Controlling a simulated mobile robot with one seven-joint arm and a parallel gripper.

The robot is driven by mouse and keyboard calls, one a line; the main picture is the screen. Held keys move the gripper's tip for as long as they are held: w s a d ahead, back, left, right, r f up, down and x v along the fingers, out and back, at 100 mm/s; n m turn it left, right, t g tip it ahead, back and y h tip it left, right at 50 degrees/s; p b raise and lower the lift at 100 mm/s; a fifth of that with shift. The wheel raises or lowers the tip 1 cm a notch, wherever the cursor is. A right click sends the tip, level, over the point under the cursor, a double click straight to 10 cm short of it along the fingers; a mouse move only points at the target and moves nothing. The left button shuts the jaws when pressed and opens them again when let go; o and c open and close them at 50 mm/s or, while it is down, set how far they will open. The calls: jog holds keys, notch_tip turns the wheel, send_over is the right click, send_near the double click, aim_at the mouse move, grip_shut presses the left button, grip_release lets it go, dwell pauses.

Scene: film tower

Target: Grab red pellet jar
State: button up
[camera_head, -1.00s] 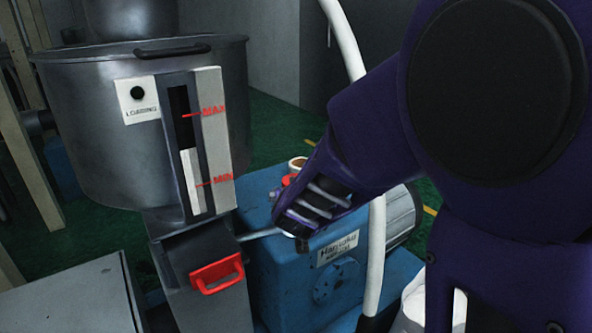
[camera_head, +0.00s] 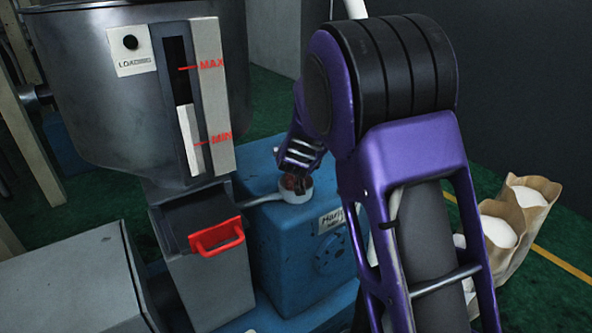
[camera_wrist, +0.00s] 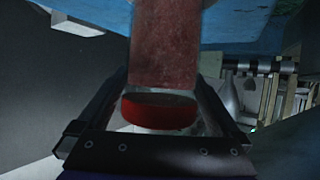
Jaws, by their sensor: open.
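The red pellet jar shows in the wrist view as a speckled reddish body (camera_wrist: 165,45) with a bright red cap (camera_wrist: 160,110). It stands between the fingers of my gripper (camera_wrist: 163,82), with the cap on the palm side. The gripper is open, and whether the fingers touch the jar cannot be told. My gripper largely hides the jar there.
A grey metal hopper (camera_head: 110,90) with a MAX/MIN gauge stands left. Below it is a grey bin with a red handle (camera_head: 216,236). A grey box (camera_head: 75,285) is lower left. Paper sacks with white content (camera_head: 525,195) stand right. My arm covers the centre right.

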jog(key=shift+w+f, duration=0.1)
jog(key=shift+w, duration=0.2)
jog(key=c, duration=1.5)
